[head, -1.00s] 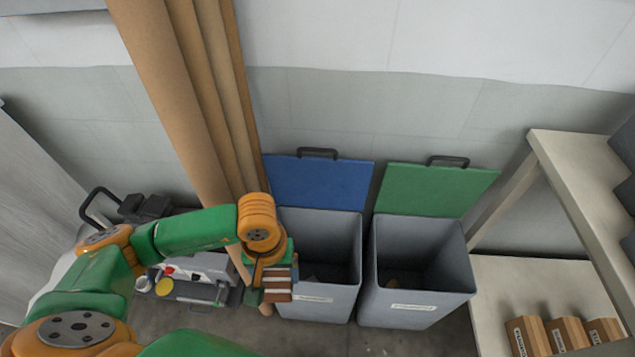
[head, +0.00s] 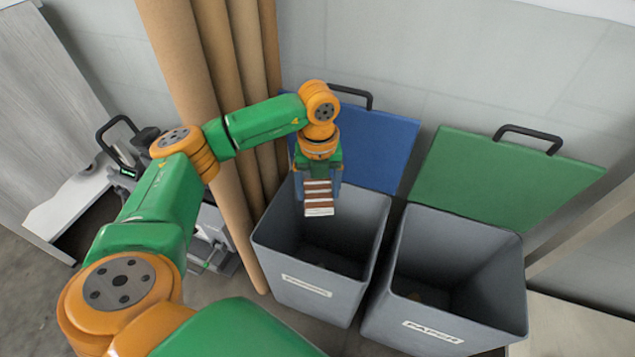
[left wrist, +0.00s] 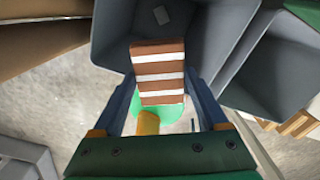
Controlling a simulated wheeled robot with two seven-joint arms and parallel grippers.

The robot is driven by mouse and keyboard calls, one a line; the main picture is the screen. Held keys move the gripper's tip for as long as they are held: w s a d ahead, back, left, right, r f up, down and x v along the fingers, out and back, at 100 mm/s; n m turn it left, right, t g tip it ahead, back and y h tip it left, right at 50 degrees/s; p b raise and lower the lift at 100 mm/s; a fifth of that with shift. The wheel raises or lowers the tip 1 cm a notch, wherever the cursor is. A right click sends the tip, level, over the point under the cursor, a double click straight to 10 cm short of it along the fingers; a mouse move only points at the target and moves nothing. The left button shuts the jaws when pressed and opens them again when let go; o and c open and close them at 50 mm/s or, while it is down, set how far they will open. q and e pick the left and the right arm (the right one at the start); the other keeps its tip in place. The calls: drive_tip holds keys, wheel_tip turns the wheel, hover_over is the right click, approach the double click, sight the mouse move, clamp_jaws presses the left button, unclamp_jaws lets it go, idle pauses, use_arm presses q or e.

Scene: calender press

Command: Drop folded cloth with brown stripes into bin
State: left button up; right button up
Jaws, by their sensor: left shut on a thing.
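The folded cloth with brown and white stripes (head: 318,197) is held in my left gripper (head: 318,178), above the opening of the grey bin with the blue lid (head: 300,279). In the left wrist view the cloth (left wrist: 159,70) sits between the two blue fingers, with the inside of the bin (left wrist: 190,25) behind it. The bin's blue lid (head: 375,150) is open and leans back. The bin's label is too small to read surely. My right gripper is not in view.
A second grey bin labelled PAPER (head: 440,325) stands to the right, its green lid (head: 505,175) open. Tall brown rolls (head: 205,90) stand close on the left of the blue-lidded bin. A grey machine (head: 215,235) is behind my left arm.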

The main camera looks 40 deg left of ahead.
sight(318, 181)
use_arm(q)
drive_tip(key=n+b, duration=0.1)
drive_tip(key=n, duration=0.2)
drive_tip(key=w+a+f+n+b, duration=0.1)
drive_tip(key=n, duration=0.2)
drive_tip(key=w+f+n+b, duration=0.1)
drive_tip(key=n+b, duration=0.1)
drive_tip(key=n, duration=0.1)
drive_tip(key=shift+a+f, duration=0.15)
drive_tip(key=shift+a, duration=0.1)
drive_tip(key=n, duration=0.1)
drive_tip(key=n+b, duration=0.1)
drive_tip(key=n, duration=0.1)
drive_tip(key=shift+w+a, duration=0.2)
drive_tip(key=shift+w, duration=0.1)
drive_tip(key=shift+f+n+b, duration=0.3)
drive_tip(key=shift+f, duration=0.05)
wheel_tip(318, 181, down, 5)
drive_tip(key=b, duration=0.5)
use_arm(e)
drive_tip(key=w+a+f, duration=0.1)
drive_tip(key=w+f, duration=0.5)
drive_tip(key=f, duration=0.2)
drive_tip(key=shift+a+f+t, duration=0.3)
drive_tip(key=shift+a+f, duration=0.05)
use_arm(q)
drive_tip(key=o, duration=1.2)
